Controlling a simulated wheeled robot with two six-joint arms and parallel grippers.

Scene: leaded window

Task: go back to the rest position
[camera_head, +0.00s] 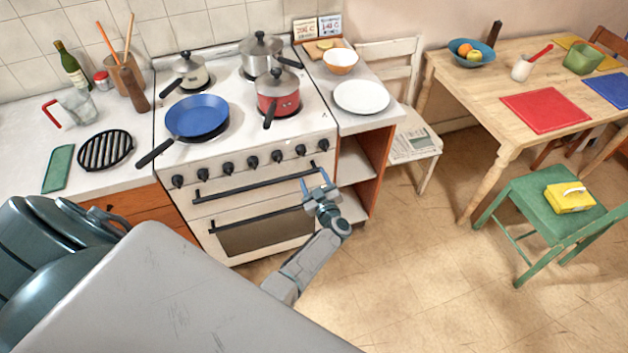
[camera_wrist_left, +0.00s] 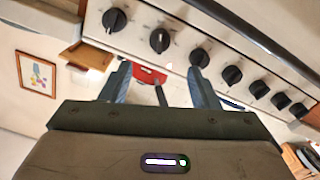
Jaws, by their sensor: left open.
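My left gripper (camera_head: 316,183) is in front of the white stove (camera_head: 250,166), near the right end of its upper front bar. It is open, with nothing between its fingers. In the left wrist view its two blue fingers (camera_wrist_left: 160,84) stand apart, with the red pot (camera_wrist_left: 149,75) seen beyond them and the stove knobs close by. I cannot tell whether the gripper touches the stove. My right gripper is not in view.
On the stove stand a blue pan (camera_head: 197,116), a red pot (camera_head: 278,93) and other pots. Right of it is a counter with a white plate (camera_head: 361,97). A wooden table (camera_head: 470,88) and a green chair (camera_head: 545,205) stand further right. The floor (camera_head: 400,270) between is clear.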

